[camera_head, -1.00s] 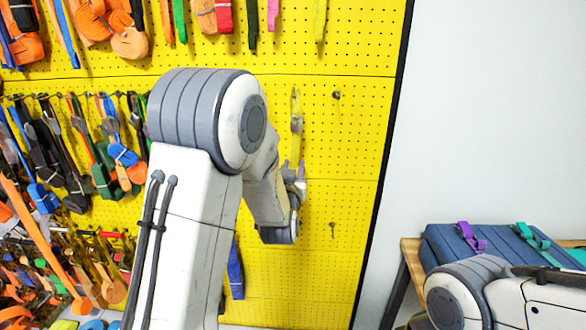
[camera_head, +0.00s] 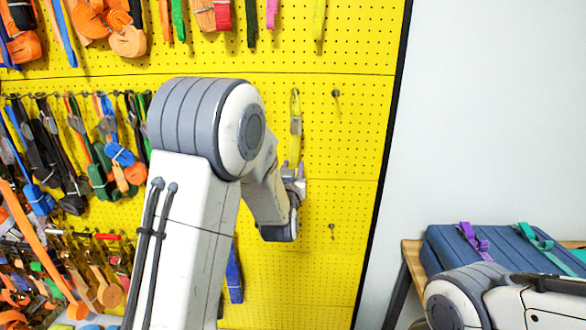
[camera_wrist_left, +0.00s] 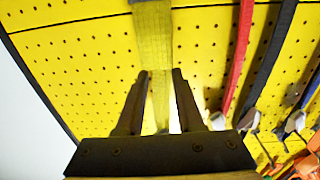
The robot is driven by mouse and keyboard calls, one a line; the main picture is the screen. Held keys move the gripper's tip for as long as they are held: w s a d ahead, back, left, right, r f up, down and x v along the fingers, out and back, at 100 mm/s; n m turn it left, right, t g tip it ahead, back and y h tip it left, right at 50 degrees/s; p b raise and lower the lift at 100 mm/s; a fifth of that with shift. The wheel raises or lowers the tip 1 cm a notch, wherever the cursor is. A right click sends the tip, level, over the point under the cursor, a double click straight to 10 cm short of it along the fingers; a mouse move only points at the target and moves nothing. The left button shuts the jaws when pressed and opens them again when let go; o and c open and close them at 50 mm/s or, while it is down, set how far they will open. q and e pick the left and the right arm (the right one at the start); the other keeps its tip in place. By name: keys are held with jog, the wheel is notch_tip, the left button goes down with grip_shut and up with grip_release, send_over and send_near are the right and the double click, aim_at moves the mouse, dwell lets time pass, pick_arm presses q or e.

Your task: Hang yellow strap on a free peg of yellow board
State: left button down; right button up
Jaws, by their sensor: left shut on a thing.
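The yellow strap (camera_head: 294,148) hangs as a narrow loop with a grey buckle in front of the yellow board (camera_head: 350,150). My left gripper (camera_head: 293,178) is shut on its lower part. In the left wrist view, the strap (camera_wrist_left: 153,38) runs between the fingers of the gripper (camera_wrist_left: 160,76). I cannot tell whether the strap's top end sits on a peg. A bare peg (camera_head: 336,93) is right of the strap's top, and another bare peg (camera_head: 332,228) is lower down. My right gripper is out of view.
Several colored straps (camera_head: 105,160) crowd the board's left half, and more hang along the top. A wooden bench (camera_head: 408,250) with a blue case (camera_head: 470,252) stands at the right. The board's right strip is mostly clear.

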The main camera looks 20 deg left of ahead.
pick_arm(q)
jog(key=shift+c, duration=2.3)
grip_release()
jog(key=shift+s, duration=0.1)
